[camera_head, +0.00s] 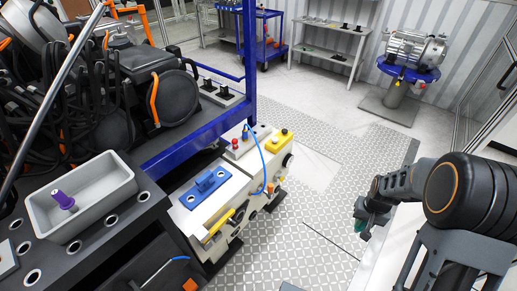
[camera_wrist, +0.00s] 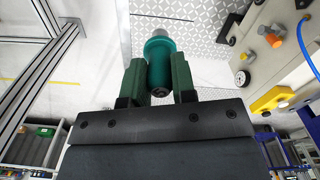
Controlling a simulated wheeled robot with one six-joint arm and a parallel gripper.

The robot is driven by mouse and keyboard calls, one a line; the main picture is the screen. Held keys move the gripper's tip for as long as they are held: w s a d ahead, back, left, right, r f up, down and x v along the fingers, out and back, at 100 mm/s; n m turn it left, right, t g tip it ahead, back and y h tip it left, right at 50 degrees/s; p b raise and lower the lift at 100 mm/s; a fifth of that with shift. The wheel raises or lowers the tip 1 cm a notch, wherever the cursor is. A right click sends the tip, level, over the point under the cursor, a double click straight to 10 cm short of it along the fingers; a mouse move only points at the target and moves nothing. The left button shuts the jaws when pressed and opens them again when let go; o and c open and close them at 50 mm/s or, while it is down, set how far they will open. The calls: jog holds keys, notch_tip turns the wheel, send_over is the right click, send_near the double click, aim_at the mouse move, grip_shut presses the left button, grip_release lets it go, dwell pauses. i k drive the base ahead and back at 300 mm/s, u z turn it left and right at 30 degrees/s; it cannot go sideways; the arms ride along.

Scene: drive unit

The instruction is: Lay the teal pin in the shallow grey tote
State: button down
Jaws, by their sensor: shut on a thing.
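The teal pin (camera_wrist: 165,62) is between the two green fingers of my gripper (camera_wrist: 158,80) in the wrist view. The fingers are shut on it, and its silver tip points away from the gripper. In the head view my gripper (camera_head: 366,214) is at the right, well above the floor, and the pin is too small there to make out clearly. The shallow grey tote (camera_head: 100,212) sits on a dark rack at the left, far from my gripper. A purple pin (camera_head: 63,200) stands inside the tote, toward its left end.
The dark rack (camera_head: 120,217) has several round holes around the tote. A cream machine with a blue block (camera_head: 206,186) and a yellow handle (camera_head: 218,226) stands between tote and gripper. A blue post (camera_head: 249,60) rises behind it. Patterned floor is open in the middle.

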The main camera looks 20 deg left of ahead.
aim_at(87, 194)
jog(key=u, duration=2.05)
